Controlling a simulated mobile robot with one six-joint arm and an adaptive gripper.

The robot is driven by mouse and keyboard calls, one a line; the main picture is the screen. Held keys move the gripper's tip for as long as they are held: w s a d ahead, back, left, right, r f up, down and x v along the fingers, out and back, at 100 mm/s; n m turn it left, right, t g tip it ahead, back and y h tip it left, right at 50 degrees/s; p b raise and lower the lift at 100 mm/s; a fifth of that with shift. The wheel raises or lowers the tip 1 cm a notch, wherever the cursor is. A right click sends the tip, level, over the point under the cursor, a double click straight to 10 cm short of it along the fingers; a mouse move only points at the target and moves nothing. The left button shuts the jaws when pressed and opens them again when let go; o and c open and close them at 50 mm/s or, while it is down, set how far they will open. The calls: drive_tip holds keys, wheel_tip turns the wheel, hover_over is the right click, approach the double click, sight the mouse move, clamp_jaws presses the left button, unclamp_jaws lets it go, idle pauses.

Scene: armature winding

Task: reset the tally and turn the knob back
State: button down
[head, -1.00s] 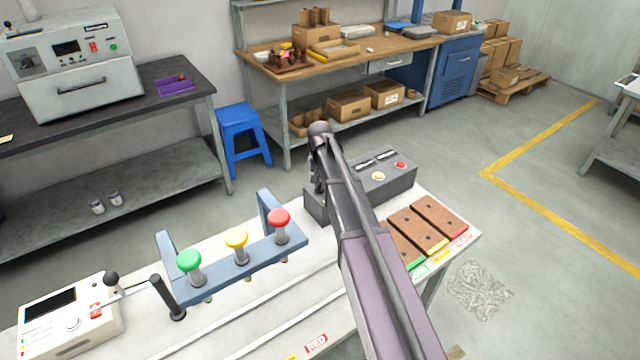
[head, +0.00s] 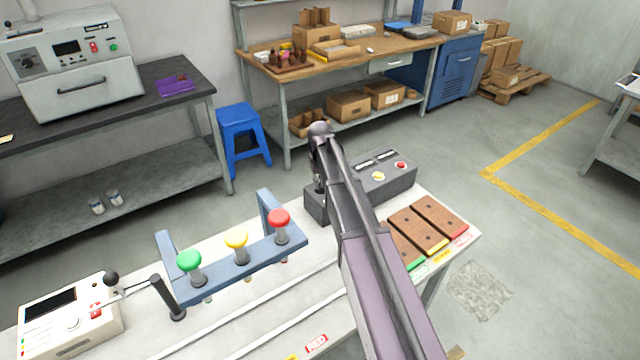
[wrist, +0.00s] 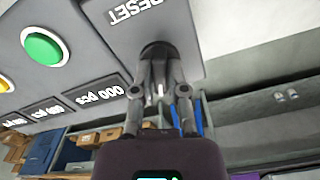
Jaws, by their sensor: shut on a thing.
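The grey control box (head: 398,184) stands at the back of the workbench, partly behind my arm. It has a yellow button (head: 378,176) and a red button (head: 400,165). The wrist view shows its face close up, with a RESET label (wrist: 130,10), a green button (wrist: 43,47) and a tally display (wrist: 95,93) reading 000 pcs. A dark round knob (wrist: 157,48) is below the label. My gripper (wrist: 158,75) is shut on this knob; its fingertips are partly hidden there. In the head view my gripper (head: 318,187) is at the box's left end.
A blue rack (head: 250,262) with green, yellow and red mushroom-topped posts stands left of my arm. A white device (head: 70,325) and black-handled lever (head: 168,298) are further left. Brown blocks (head: 418,228) lie right. Open floor lies beyond the bench's right end.

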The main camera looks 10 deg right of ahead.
drive_tip(key=shift+s+n, duration=0.1)
drive_tip(key=shift+n, duration=1.9)
drive_tip(key=c, duration=0.7)
unclamp_jaws()
drive_tip(key=shift+o, duration=0.2)
drive_tip(key=shift+m, duration=0.5)
